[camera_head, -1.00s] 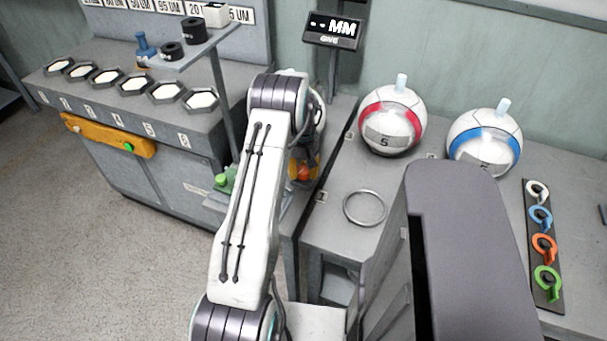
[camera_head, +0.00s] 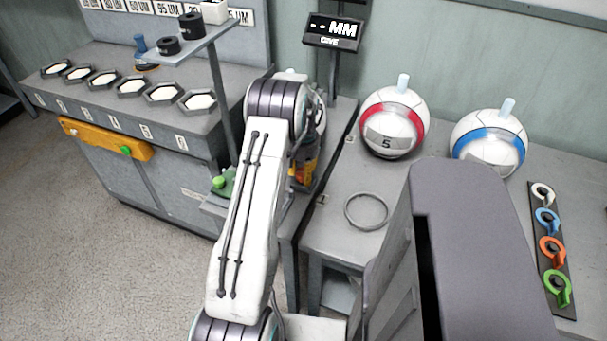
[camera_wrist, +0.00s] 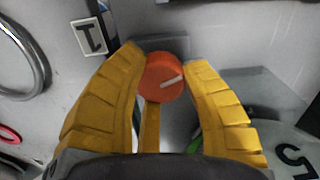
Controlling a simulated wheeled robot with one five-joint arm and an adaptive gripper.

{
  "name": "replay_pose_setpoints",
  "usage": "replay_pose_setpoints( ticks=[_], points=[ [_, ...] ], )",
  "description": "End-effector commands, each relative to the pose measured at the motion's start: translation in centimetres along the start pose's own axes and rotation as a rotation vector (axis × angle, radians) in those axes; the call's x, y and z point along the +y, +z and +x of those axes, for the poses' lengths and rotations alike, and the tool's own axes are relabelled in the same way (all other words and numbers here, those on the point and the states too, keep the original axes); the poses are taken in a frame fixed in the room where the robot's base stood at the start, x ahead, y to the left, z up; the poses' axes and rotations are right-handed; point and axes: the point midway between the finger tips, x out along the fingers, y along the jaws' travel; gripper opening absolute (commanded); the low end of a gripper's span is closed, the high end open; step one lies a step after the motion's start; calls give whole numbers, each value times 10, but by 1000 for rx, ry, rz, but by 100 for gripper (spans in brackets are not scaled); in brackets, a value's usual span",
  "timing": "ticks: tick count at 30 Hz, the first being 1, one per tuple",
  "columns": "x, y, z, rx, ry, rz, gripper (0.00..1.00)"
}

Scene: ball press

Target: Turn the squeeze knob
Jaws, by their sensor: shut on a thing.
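The squeeze knob is a round orange knob (camera_wrist: 160,84) with a white line mark, seen in the middle of the wrist view. The line slants up to the right. In the head view my gripper (camera_head: 303,170) is a small yellow and orange patch behind my arm. The knob cannot be clearly told apart there, and most of its mount is hidden.
A red-striped ball (camera_head: 391,122) and a blue-striped ball (camera_head: 488,143) rest on the right-hand table, near a metal ring (camera_head: 366,211). A rack of coloured hooks (camera_head: 553,250) lies at far right. A post holds a small shelf (camera_head: 196,47) left of my arm. A display (camera_head: 333,32) stands behind.

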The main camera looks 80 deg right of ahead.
Motion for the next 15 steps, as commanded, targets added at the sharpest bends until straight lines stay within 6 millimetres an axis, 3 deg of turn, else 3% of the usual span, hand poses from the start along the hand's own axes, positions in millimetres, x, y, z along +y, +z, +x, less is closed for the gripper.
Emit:
replay_pose_setpoints(
  ticks=[15],
  points=[
    [-1,-4,-2,15,-1,54,9]
  ],
)
